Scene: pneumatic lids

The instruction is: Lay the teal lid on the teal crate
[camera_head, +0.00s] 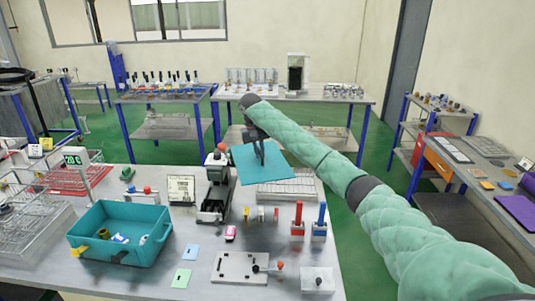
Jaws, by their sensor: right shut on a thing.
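The teal lid (271,166) is a flat square plate held in the air above the back right part of the table, tilted. My right gripper (258,155) comes in from the right and is shut on the lid near its middle. The teal crate (120,235) stands open on the table at the front left, with a few small items inside, one of them yellow. The lid is well apart from the crate, up and to its right. My left gripper does not show.
Between lid and crate stands a dark device with a red knob (216,190). Red and blue cylinders (297,222) stand to the right. A grey fixture plate (240,268) lies in front. Wire racks (25,226) stand left of the crate. Small cards (181,278) lie right of it.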

